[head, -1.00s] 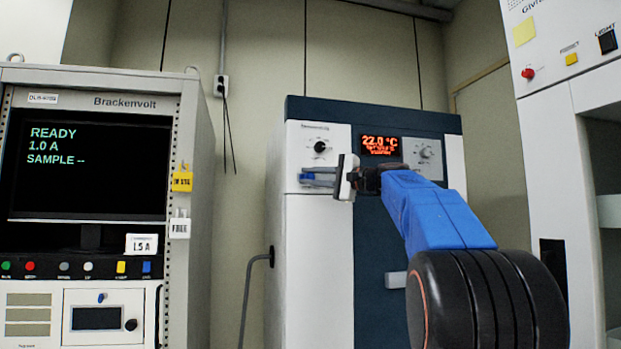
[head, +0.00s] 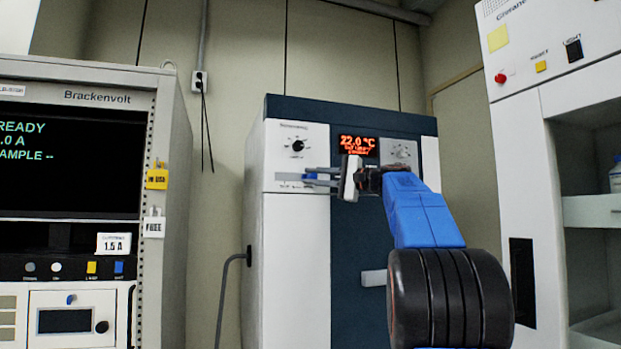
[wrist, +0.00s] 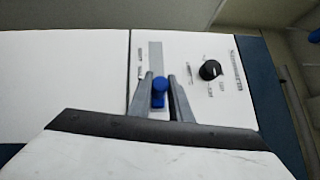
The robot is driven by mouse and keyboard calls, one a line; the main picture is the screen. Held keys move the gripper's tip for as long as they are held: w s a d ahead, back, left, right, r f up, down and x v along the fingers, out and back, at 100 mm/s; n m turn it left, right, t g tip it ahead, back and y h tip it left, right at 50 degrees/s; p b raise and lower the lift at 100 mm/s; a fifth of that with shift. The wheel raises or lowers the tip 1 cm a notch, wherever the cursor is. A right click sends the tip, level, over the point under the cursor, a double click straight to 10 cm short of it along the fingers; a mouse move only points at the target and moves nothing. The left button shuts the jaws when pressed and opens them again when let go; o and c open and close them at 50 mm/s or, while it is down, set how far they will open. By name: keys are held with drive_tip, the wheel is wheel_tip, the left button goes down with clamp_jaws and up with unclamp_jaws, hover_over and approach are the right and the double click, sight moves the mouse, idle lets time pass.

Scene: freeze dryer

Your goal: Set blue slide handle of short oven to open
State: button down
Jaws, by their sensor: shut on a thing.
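The short oven (head: 291,260) has a white left panel and a dark blue front. Its blue slide handle (head: 310,176) sits toward the right end of a grey horizontal slot (head: 288,177) below the black dial. In the wrist view the blue handle (wrist: 160,86) is at the lower part of the grey slot strip (wrist: 156,55), between my two finger tips. My gripper (head: 309,175) reaches in from the right and is shut on the handle. My fingers partly hide the slot's right end.
A black dial (head: 298,146) is above the slot, near my fingers. A red display (head: 357,146) reads 22.0 °C. The Brackenvolt cabinet (head: 100,97) stands at left. A tall white cabinet (head: 515,130) stands at right. A wall gap lies left of the oven.

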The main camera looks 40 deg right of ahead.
drive_tip(key=c, duration=1.6)
unclamp_jaws()
drive_tip(key=shift+d, duration=0.25)
drive_tip(key=shift+s, duration=0.15)
drive_tip(key=v, duration=1.7)
drive_tip(key=shift+s+f, duration=0.1)
drive_tip(key=shift+s, duration=0.05)
